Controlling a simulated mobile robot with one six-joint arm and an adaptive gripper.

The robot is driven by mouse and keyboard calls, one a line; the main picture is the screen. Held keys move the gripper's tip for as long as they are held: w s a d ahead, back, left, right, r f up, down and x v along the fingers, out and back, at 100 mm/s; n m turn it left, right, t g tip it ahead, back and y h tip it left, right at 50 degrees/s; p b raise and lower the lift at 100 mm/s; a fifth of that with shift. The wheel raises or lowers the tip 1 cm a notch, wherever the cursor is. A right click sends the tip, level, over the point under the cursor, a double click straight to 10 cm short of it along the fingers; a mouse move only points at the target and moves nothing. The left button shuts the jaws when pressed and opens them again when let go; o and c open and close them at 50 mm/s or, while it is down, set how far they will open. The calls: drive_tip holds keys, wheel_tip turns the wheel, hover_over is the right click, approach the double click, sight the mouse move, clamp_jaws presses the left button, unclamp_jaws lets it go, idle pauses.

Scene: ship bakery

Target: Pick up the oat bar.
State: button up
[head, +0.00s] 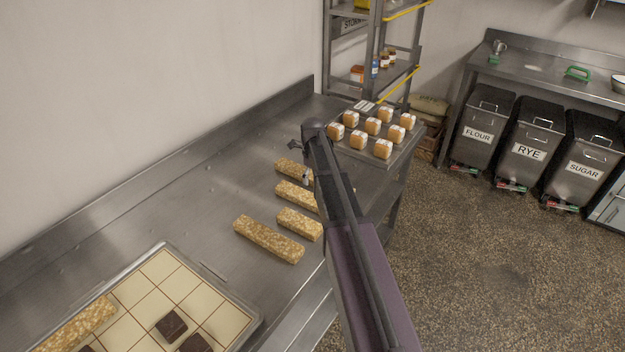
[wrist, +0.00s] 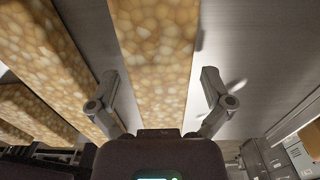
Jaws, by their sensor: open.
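Several oat bars, tan and grainy, lie on the steel worktop. In the head view the farthest oat bar (head: 291,168) lies by my gripper (head: 301,162), partly hidden by it. Nearer ones are a second bar (head: 294,194), a short bar (head: 299,223) and a long bar (head: 268,240). In the wrist view my gripper (wrist: 160,76) is open, with one finger on each side of an oat bar (wrist: 155,40). Gaps show between the bar and both fingers. Another bar (wrist: 42,55) lies close to the left finger.
A tray (head: 255,322) with a cream grid holds dark squares and an oat bar (head: 78,325) at the near left. Small topped cakes (head: 373,126) stand in rows beyond my gripper. A shelf rack (head: 372,60) rises behind. Bare worktop (head: 200,190) lies left of the bars.

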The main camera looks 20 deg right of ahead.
drive_tip(key=shift+c, duration=0.2)
drive_tip(key=c, duration=1.2)
drive_tip(key=shift+r, duration=0.2)
wheel_tip(320, 180, up, 3)
drive_tip(key=p, duration=0.3)
drive_tip(key=s+a, duration=0.2)
drive_tip(key=s, duration=0.2)
drive_tip(key=s+a+r+p, duration=0.1)
drive_tip(key=s+a, duration=0.2)
drive_tip(key=s, duration=0.2)
drive_tip(key=s+a+p, duration=0.1)
drive_tip(key=s+a, duration=0.2)
drive_tip(key=s, duration=0.1)
drive_tip(key=shift+s+a+r, duration=0.25)
drive_tip(key=shift+s+r, duration=0.05)
